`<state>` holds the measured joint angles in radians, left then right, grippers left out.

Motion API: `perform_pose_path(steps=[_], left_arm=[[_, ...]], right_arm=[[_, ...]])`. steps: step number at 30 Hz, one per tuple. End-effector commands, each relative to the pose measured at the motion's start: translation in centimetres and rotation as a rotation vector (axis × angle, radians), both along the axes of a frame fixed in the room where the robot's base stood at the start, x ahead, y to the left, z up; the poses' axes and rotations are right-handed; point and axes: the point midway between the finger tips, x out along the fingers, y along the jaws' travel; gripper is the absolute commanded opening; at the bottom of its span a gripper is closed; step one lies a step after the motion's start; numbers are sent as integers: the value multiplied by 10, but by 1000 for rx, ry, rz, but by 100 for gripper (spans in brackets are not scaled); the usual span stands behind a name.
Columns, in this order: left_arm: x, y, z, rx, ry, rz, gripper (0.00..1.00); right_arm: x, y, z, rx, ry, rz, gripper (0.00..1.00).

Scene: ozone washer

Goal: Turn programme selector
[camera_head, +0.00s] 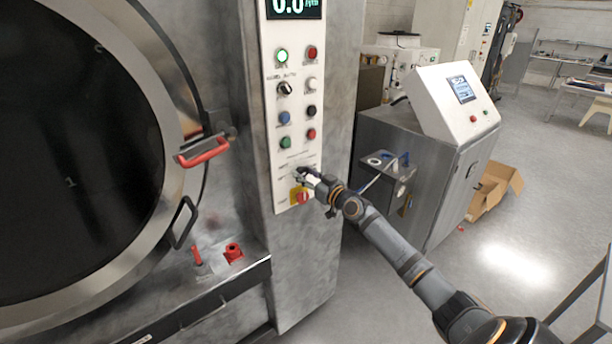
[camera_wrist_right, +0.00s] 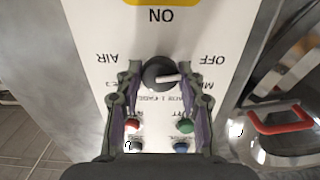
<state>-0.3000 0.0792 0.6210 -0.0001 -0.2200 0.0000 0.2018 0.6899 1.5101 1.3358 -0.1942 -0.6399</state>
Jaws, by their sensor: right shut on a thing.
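The programme selector (camera_wrist_right: 158,74) is a round dark knob with a white pointer line on a white panel. It shows in the right wrist view between my fingertips, and its pointer lies roughly sideways, toward the right of that picture. Upside-down labels such as AIR and OFF surround it. My right gripper (camera_wrist_right: 160,72) is shut on the selector, one finger on each side. In the head view my right gripper (camera_head: 304,175) is at the lower part of the control panel (camera_head: 295,150) and mostly hides the selector. My left gripper is not in view.
Green and red buttons and a black switch (camera_head: 284,88) sit above on the panel. A red knob on a yellow plate (camera_head: 294,193) is just below my gripper. The round door with a red handle (camera_head: 204,152) is left. A grey cabinet (camera_head: 400,140) stands right.

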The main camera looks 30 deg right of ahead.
Motion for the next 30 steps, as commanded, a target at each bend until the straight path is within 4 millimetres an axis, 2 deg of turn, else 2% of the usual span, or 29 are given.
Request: perform_pose_path(steps=[11, 30], left_arm=[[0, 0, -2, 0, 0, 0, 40], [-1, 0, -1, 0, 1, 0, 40]], right_arm=[[0, 0, 0, 153, 12, 0, 7], [0, 0, 0, 748, 59, -1, 7]])
